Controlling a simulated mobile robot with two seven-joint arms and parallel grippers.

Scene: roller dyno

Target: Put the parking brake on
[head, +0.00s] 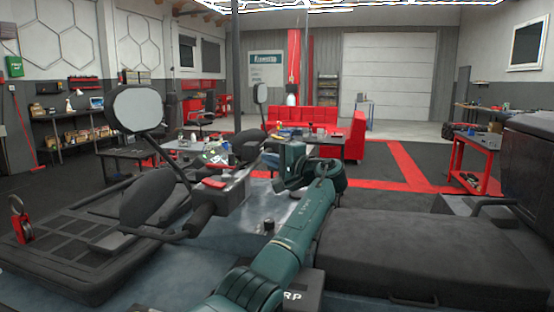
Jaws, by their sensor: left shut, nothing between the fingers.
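A scooter-like vehicle fills the foreground, with a black handlebar grip (201,218), a lever guard, a mirror (137,108) and a long black seat (420,250). I cannot tell which part is the parking brake. My left arm reaches up from the bottom middle and bends at the wrist. My left gripper (281,184) is just right of the handlebar area, shut and empty, its fingertips small and partly hidden. I cannot tell whether it touches anything. My right gripper is not in view.
A second mirror (260,93) rises behind the handlebar. Farther back are a dark table, a red sofa (318,121) and a red cart (470,160). Open floor lies between them.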

